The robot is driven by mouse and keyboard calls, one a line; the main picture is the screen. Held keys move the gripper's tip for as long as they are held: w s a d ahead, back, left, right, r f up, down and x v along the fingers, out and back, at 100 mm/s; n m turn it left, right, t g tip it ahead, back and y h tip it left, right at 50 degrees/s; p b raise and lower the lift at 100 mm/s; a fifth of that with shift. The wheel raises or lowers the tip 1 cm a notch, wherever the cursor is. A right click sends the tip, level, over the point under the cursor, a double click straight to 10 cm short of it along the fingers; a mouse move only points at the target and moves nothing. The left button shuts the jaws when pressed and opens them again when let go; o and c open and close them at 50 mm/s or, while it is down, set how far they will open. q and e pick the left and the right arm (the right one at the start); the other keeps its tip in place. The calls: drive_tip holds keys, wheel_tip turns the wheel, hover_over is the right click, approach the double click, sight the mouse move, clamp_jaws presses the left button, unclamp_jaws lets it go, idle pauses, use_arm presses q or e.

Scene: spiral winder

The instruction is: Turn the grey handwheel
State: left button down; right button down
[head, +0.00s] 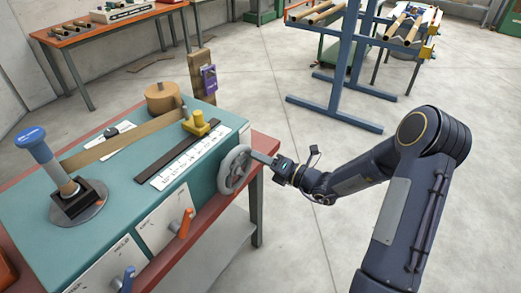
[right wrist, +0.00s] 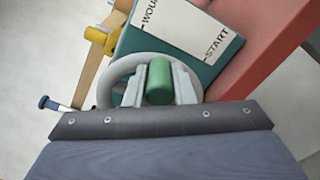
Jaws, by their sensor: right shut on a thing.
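The grey handwheel (head: 234,170) stands on the right-hand side of the teal winder (head: 110,188). In the right wrist view the wheel rim (right wrist: 118,72) curves behind my fingers, and a green handle (right wrist: 159,82) sits between them. My right gripper (head: 262,158) reaches the wheel from the right. In the wrist view my right gripper (right wrist: 160,85) is shut on the green handle, with one finger on each side. In the head view the handle is hidden by the gripper. My left gripper is not in view.
The winder stands on a red bench (head: 262,150). An orange lever (head: 184,222) and a blue lever (head: 125,278) stick out of its front. A yellow clamp (head: 198,124) and a blue-topped post (head: 32,140) stand on top. A blue rack (head: 345,70) stands behind; the floor between is clear.

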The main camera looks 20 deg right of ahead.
wheel_tip(320, 180, down, 2)
drive_tip(key=m+p, duration=0.2)
drive_tip(key=m, duration=0.1)
drive_tip(key=shift+d+m, duration=0.15)
drive_tip(key=shift+m, duration=0.15)
drive_tip(key=shift+a+f+m+p, duration=0.2)
drive_tip(key=shift+f+m+p, duration=0.7)
drive_tip(key=shift+m, duration=0.6)
drive_tip(key=shift+f, duration=0.15)
drive_tip(key=c, duration=1.2)
unclamp_jaws()
drive_tip(key=shift+c, duration=0.2)
drive_tip(key=b+v, duration=0.1)
drive_tip(key=v, duration=0.7)
